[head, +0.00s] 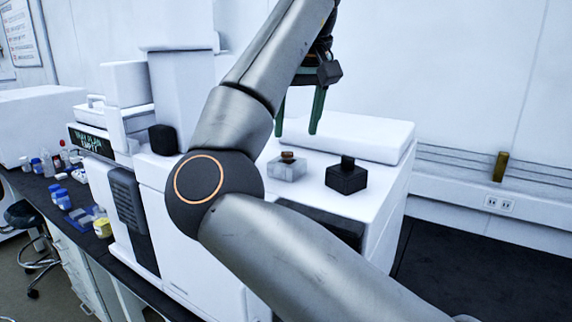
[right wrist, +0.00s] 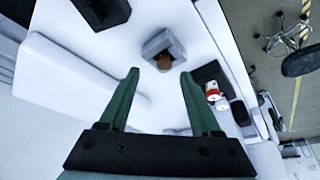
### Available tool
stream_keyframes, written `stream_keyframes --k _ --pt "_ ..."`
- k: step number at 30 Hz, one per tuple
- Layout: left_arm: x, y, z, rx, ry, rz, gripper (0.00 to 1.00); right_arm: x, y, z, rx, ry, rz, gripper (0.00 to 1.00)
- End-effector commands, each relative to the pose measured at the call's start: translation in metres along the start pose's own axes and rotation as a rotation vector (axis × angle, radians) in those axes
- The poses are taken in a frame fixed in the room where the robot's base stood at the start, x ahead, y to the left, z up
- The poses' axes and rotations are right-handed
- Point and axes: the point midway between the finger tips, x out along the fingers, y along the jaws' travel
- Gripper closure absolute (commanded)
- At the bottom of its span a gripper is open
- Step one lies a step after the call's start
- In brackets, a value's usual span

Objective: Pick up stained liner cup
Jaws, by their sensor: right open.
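A small translucent, grey-white cup with a brown stained piece at its top (head: 287,167) stands on the white top of the instrument; I take it for the stained liner cup. In the right wrist view the cup (right wrist: 163,43) lies just beyond the fingertips, between their lines, with the brown part facing me. My right gripper (head: 297,132), with green fingers, is open and empty above the instrument top. In the right wrist view its fingers (right wrist: 159,73) are spread and do not touch the cup. My left gripper is not in view.
A black block with a knob (head: 346,179) stands right of the cup. A raised white lid (head: 350,136) lies behind. A black rounded block (head: 162,139) sits to the left. Several bottles and a yellow jar (head: 102,227) stand on the dark bench at left.

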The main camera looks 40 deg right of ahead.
Motion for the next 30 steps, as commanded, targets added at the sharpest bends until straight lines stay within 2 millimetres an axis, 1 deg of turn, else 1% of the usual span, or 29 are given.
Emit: stream_keyframes --k 1,5,7,12,15,18,24,26,30 --pt "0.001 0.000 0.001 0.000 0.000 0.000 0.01 0.006 0.001 0.000 0.002 0.000 0.003 0.35" --pt "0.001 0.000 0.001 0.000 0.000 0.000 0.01 0.012 0.000 -0.001 0.000 0.002 0.001 0.35" --pt "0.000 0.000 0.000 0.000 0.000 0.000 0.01 0.018 -0.002 -0.002 -0.001 0.000 0.002 0.35" --pt "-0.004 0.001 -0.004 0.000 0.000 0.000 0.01 0.042 -0.009 -0.009 -0.002 -0.001 0.000 0.35" --pt "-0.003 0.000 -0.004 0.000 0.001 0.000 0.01 0.055 -0.008 -0.008 0.000 0.001 0.001 0.35" --pt "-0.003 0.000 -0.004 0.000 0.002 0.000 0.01 0.061 -0.008 -0.008 -0.001 0.002 0.001 0.35" --pt "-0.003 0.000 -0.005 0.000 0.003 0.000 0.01 0.062 -0.008 -0.008 -0.001 0.003 0.001 0.35" --pt "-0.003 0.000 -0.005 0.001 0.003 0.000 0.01 0.062 -0.008 -0.008 -0.001 0.003 0.001 0.41" --pt "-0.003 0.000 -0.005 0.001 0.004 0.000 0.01 0.061 -0.008 -0.008 -0.001 0.003 0.001 0.57"
